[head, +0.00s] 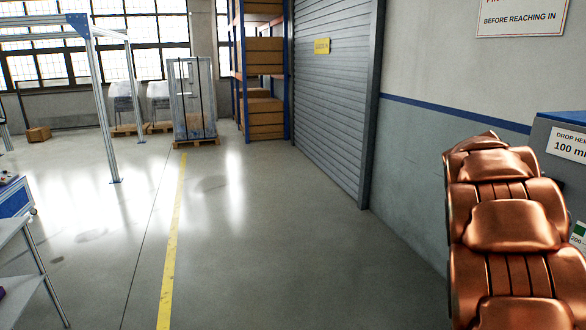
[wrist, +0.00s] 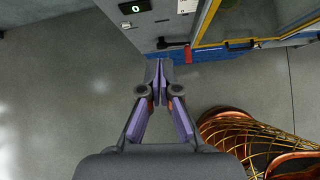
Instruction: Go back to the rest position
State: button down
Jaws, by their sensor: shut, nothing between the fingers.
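My gripper (wrist: 158,72) shows in the wrist view, with its two purple-padded fingers closed together at the tips and nothing between them. It hangs over the bare grey floor (wrist: 75,95), close in the picture to the blue lower edge of a machine cabinet (wrist: 165,25). The gripper does not show in the head view. No separate object of the task is seen.
In the head view, open floor (head: 215,260) with a yellow line (head: 174,235) lies ahead. A grey roller shutter (head: 335,90) and wall stand right of it. Shelving (head: 262,75) and a wrapped pallet load (head: 192,100) stand behind. A table (head: 25,255) is at left.

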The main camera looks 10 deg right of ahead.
jog(key=s+a+f+m+y, duration=0.2)
jog(key=s+a+m, duration=0.15)
jog(key=a, duration=0.55)
jog(key=s+a+f+m+y, duration=0.1)
jog(key=s+a+f+m, duration=0.2)
jog(key=a, duration=0.5)
jog(key=s+a+f+m+y, duration=0.15)
jog(key=s+a+m, duration=0.25)
jog(key=a, duration=0.5)
jog(key=s+a+f+m+g+y, duration=0.1)
jog(key=s+a+f+m+y, duration=0.1)
jog(key=s+a, duration=0.6)
jog(key=s+a+f+m+g+y, duration=0.1)
jog(key=s+a+f+m, duration=0.3)
jog(key=s+a, duration=0.5)
jog(key=shift+s+a+m+g+y, duration=0.2)
jog(key=shift+s+m+g+y, duration=0.3)
jog(key=shift+s+m, duration=0.3)
jog(key=shift+w+d, duration=0.1)
